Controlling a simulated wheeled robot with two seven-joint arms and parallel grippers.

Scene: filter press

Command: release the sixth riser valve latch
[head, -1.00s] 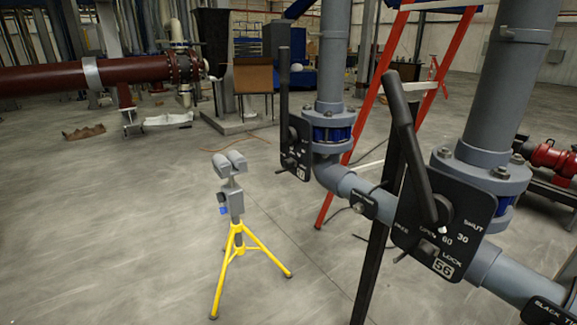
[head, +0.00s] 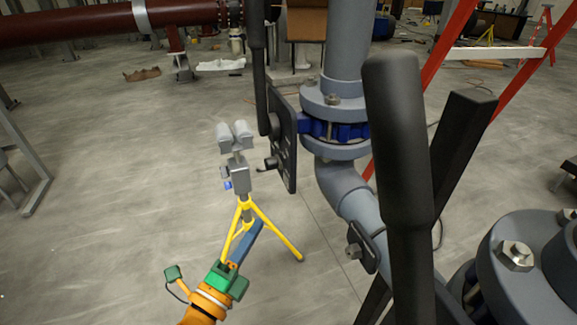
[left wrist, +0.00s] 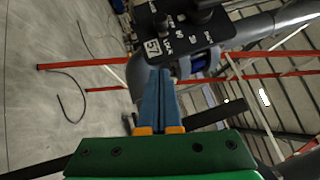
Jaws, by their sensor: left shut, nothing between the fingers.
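The near riser valve, labelled S6 in the earlier head view, shows its long black lever (head: 400,150) upright in front of me and its bolted grey flange (head: 515,255) at lower right. Its plate and latch are out of the head view. My left gripper (head: 256,228) is shut and empty, blue fingers pointing up, left of that lever and below the far valve's black plate (head: 284,140). In the left wrist view the shut blue fingertips (left wrist: 160,72) point toward a plate (left wrist: 153,28) whose label looks like S7. My right gripper is not in view.
A yellow tripod stand (head: 242,185) with a grey roller head stands just behind my left gripper. A grey pipe (head: 345,190) runs beside the black posts. A red ladder (head: 440,60) stands at right. Open concrete floor lies to the left.

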